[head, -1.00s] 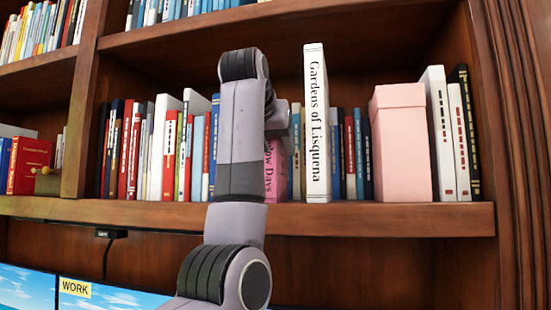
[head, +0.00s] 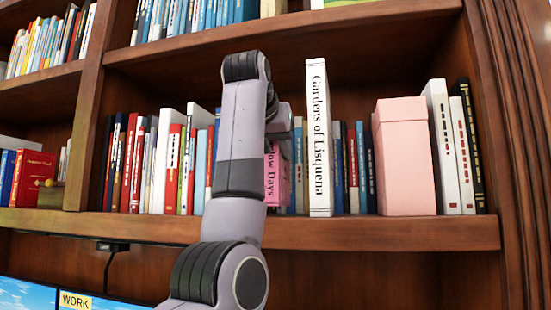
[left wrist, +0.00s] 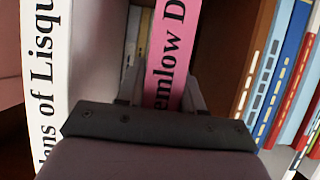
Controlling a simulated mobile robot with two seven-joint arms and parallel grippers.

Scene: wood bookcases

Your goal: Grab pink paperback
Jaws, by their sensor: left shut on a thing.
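The pink paperback (head: 278,178) shows in the head view just right of my left arm, which hides part of it. Its bottom edge looks a little higher than that of the white "Gardens of Lisquena" book (head: 318,140) to its right. In the left wrist view the pink paperback's spine (left wrist: 172,45) stands between the two fingers of my left gripper (left wrist: 162,90), and the gripper is shut on it. The fingers are mostly hidden in the head view. My right gripper is not in view.
A pink box (head: 404,165) and white and black books stand further right on the shelf (head: 380,232). Several red, white and blue books (head: 170,160) stand left of my arm. The wrist view shows a gap right of the pink spine. Monitors (head: 28,295) are at lower left.

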